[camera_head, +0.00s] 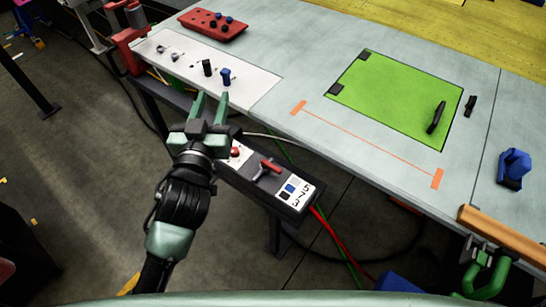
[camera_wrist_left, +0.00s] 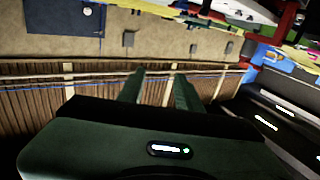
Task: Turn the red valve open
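The red valve (camera_head: 270,166) is a small red handle on top of a grey control box (camera_head: 255,193) that sits below the table's front edge in the head view. My left gripper (camera_head: 209,104) is up and left of the valve, apart from it. Its two green fingers are spread with nothing between them. In the left wrist view the fingers (camera_wrist_left: 158,88) also stand apart and empty, and I cannot make out the valve there.
A white panel (camera_head: 262,86) with small knobs lies beyond my left gripper. An orange bar (camera_head: 505,235) lies along the right table edge.

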